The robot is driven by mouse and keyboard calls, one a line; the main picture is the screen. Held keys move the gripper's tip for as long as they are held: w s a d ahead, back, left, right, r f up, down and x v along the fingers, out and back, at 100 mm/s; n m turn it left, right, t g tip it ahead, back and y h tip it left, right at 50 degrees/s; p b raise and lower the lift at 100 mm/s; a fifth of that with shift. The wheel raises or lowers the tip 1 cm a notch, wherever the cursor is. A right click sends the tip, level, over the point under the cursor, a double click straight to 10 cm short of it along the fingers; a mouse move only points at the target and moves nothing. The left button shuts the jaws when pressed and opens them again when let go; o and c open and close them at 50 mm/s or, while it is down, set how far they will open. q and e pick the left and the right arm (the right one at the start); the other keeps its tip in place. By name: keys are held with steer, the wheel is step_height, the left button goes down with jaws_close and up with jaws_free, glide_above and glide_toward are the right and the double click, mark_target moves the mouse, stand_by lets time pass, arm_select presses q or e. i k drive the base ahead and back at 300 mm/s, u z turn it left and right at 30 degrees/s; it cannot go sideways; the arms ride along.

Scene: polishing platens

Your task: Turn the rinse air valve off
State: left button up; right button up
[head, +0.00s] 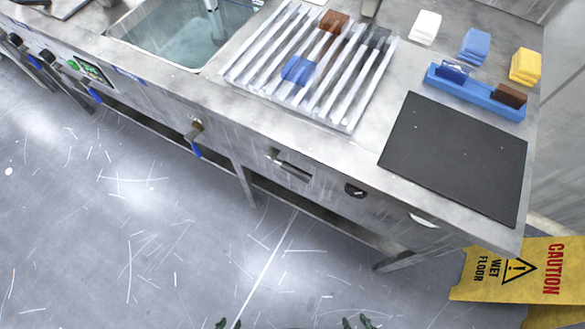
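On the steel bench's front panel, a valve with a blue lever (196,151) sits below the sink's right end; the lever hangs down and slightly right. More blue-handled valves show at the left, one lever (94,94) near a small green-lit panel and another (35,62) further left. I cannot read which one is labelled rinse air. My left gripper (229,324) and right gripper (357,322) show only as dark fingertips at the bottom edge. Each pair of tips stands apart with nothing seen between. Both are well away from the valves.
The bench top holds a sink (182,35) with water, a slatted rack (345,82) with small blocks, a blue tray (470,92) and a black mat (455,150). A yellow wet-floor sign (518,270) stands at the lower right. The floor before the bench is clear.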

mark_target(290, 169)
steer(key=k, duration=0.5)
steer(key=u, duration=1.1)
steer(key=i, duration=0.7)
steer(key=z, duration=1.5)
